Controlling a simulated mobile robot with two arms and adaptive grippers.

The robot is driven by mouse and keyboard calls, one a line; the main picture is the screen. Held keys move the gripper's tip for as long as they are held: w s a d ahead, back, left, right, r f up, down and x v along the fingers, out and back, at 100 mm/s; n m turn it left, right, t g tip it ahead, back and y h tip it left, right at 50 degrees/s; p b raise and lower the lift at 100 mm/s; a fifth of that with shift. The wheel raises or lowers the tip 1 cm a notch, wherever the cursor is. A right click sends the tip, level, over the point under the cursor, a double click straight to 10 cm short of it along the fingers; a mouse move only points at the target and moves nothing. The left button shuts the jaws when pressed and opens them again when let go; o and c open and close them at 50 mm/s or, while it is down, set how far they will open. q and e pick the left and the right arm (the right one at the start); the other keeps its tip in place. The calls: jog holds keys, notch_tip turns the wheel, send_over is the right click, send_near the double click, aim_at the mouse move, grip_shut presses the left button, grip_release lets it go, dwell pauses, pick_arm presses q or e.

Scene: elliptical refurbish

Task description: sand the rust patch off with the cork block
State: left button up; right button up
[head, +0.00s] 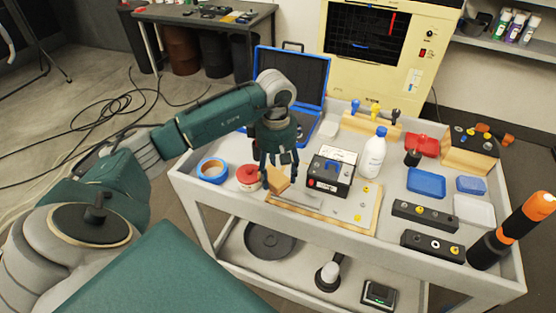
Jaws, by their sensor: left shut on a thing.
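My left gripper (279,172) points down over the front left of the cart top, shut on the tan cork block (276,181). The fingers hide part of the block. Just below and to the right of the block is a grey metal strip (300,200), on a wooden board (345,223) with a pale sheet on it. The block is at the strip's left end; I cannot tell whether they touch. I cannot make out a rust patch; the block and gripper may cover it. My right gripper is not in view.
A red tin (248,178) and a blue tape roll (212,171) stand left of the block. An open blue case (297,72) is at the back. Black blocks (425,216) lie to the right.

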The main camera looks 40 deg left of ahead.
pick_arm(q)
jog(key=shift+a+r+p, duration=0.2)
jog(key=shift+r+p, duration=0.2)
jog(key=shift+r, duration=0.5)
jog(key=shift+d+r+p, duration=0.1)
jog(key=shift+r+p, duration=0.25)
jog(key=shift+r, duration=0.45)
